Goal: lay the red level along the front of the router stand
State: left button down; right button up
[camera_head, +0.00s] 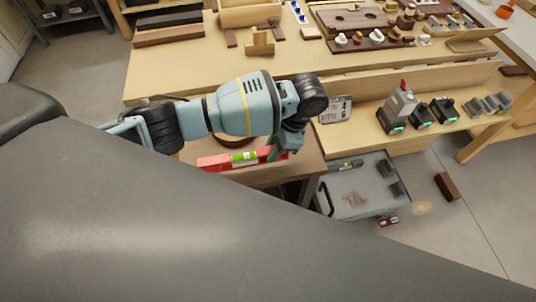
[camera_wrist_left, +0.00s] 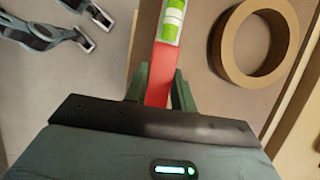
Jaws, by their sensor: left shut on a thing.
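The red level (camera_head: 215,162) has a bright green vial section and lies level-wise along the near edge of a small brown wooden stand (camera_head: 262,174), which I take for the router stand. My left gripper (camera_head: 279,152) is shut on the right end of the level. In the left wrist view the level (camera_wrist_left: 160,85) runs up from between the two dark green fingers (camera_wrist_left: 158,88). I cannot tell whether the level touches the stand.
A round wooden ring (camera_wrist_left: 222,50) lies on the stand beside the level. A grey cart (camera_head: 360,205) stands to the right. The long wooden bench (camera_head: 185,70) behind carries blocks and fittings. Grey-blue and black parts (camera_wrist_left: 45,35) show at the wrist view's upper left.

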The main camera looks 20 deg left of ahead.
pick_arm(q)
jog(key=shift+a, duration=0.1)
jog(key=x, duration=0.3)
jog(key=shift+w+f, duration=0.15)
jog(key=shift+f, duration=0.3)
pick_arm(e)
jog(key=shift+s+a+f, duration=0.1)
jog(key=shift+f, duration=0.1)
pick_arm(q)
jog(key=c, duration=1.2)
grip_release()
jog(key=shift+o, duration=0.2)
jog(key=shift+r, duration=0.1)
jog(key=v, duration=0.6)
jog(key=p+v, duration=0.1)
jog(key=v, duration=0.5)
jog(key=shift+w+d, duration=0.1)
jog(key=shift+d, duration=0.1)
pick_arm(e)
jog(key=shift+w+d+r+t, duration=0.2)
jog(key=shift+w+r+t, duration=0.1)
jog(key=shift+w+r, duration=0.75)
